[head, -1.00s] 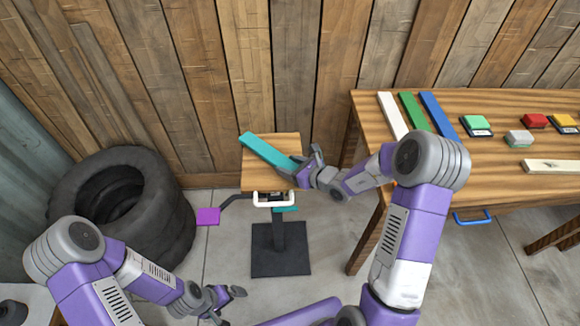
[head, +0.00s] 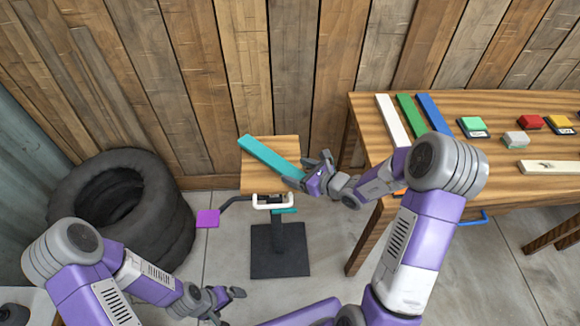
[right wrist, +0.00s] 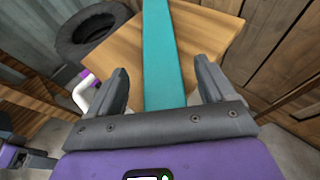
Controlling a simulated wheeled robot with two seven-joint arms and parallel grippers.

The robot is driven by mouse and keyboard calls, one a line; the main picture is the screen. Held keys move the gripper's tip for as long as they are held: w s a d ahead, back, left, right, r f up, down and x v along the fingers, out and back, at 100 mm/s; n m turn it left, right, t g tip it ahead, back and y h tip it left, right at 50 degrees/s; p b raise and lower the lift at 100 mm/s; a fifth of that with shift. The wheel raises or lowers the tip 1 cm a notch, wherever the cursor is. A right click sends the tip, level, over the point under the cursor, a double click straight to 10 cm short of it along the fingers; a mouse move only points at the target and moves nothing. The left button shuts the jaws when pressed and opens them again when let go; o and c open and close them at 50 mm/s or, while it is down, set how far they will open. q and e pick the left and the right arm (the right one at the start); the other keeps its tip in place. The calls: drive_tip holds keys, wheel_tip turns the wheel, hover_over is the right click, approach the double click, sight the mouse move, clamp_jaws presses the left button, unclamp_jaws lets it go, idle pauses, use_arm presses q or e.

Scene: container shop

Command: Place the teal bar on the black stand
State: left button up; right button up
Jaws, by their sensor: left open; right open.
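The teal bar (head: 270,157) lies diagonally on the small wooden top of the black stand (head: 280,250). Its near right end reaches the edge of the top by my right gripper (head: 307,172). In the right wrist view the teal bar (right wrist: 161,60) runs between the two fingers of the open right gripper (right wrist: 165,90), with space on both sides. The wooden top (right wrist: 205,40) shows under and around the bar. My left gripper (head: 232,298) is open and empty, low in the head view, left of the stand's base.
A wooden table (head: 460,180) at right holds white, green and blue bars (head: 436,114) and several small coloured blocks. Stacked black tires (head: 120,210) stand at left. A purple pad (head: 207,218) and a white handle (head: 273,201) are attached at the stand. A plank wall closes the back.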

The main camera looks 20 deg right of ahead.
drive_tip(key=p+v, duration=0.1)
drive_tip(key=v, duration=0.6)
drive_tip(key=shift+s+d, duration=0.2)
drive_tip(key=shift+s, duration=0.1)
drive_tip(key=shift+r, duration=0.1)
